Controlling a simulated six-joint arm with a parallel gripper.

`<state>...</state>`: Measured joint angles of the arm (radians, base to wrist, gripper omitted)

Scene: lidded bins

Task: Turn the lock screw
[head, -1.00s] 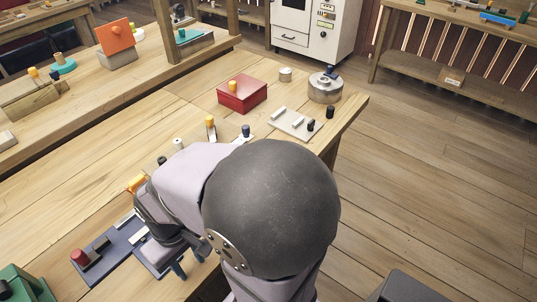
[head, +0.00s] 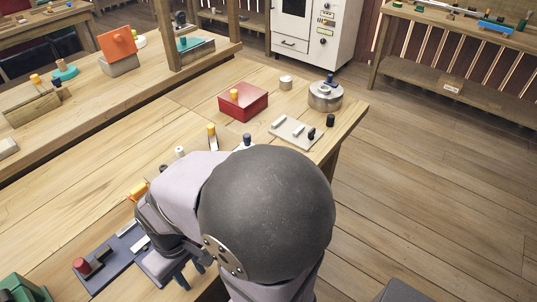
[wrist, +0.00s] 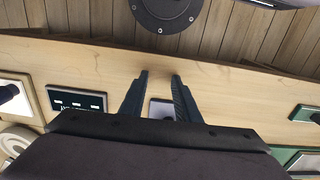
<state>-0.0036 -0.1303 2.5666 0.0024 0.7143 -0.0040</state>
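My gripper (head: 186,276) is low at the table's near edge in the head view, partly hidden by my arm. In the wrist view my gripper (wrist: 160,76) has its two dark fingers apart with nothing between the tips. A small pale plate (wrist: 162,109) shows behind the fingers, partly covered by the gripper body. I cannot pick out the lock screw for certain; the arm hides part of the table. A red lidded box with a yellow knob (head: 243,102) and a round metal pot with a dark knob (head: 325,96) stand at the far end.
A dark blue base with a red knob (head: 82,265) lies left of my gripper. A green block (head: 22,284) is at the lower left. A pale plate with small pegs (head: 296,132) lies near the right edge.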

